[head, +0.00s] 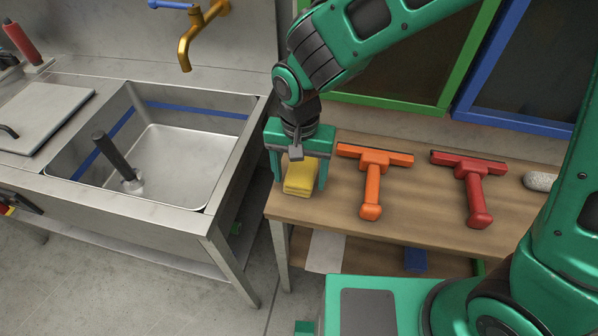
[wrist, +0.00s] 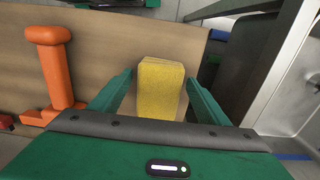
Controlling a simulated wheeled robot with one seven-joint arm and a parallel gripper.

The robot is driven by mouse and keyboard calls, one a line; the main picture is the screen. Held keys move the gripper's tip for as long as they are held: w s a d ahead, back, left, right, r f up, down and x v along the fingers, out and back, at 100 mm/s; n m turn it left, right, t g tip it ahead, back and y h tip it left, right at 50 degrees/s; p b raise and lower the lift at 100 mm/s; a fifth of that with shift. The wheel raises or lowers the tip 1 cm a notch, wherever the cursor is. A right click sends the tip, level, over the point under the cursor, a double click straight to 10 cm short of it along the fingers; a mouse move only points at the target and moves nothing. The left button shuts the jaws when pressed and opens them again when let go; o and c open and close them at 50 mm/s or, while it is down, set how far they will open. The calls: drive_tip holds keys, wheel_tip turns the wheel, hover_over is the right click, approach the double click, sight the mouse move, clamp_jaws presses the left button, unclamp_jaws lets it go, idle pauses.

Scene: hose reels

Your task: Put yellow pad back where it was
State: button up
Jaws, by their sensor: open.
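The yellow pad (head: 301,177) rests near the left end of the wooden bench top (head: 411,207). My gripper (head: 298,187) is open above the bench, with one finger on each side of the pad. In the wrist view the yellow pad (wrist: 160,88) lies between the two green fingertips (wrist: 160,78), with a gap on both sides. The near end of the pad is partly hidden by my gripper body in the wrist view.
An orange squeegee (head: 372,180) and a red squeegee (head: 474,186) lie to the right on the bench. A grey stone-like object (head: 540,181) is at the far right. A steel sink (head: 180,165) stands left, with a brass tap (head: 192,35) above. Framed panels stand behind.

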sight(300, 175)
wheel_tip(300, 175, up, 12)
idle(0.5)
drive_tip(key=w+d+r+m, duration=0.1)
drive_tip(key=d, duration=1.3)
drive_tip(key=w+d+r+m, duration=0.1)
drive_tip(key=d+r+m, duration=0.1)
drive_tip(key=d, duration=1.2)
drive_tip(key=s+d+f+m, duration=0.1)
drive_tip(key=s+d+f, duration=0.1)
drive_tip(key=s+d, duration=1.2)
drive_tip(key=shift+s+d+m, duration=0.4)
drive_tip(key=shift+d, duration=0.7)
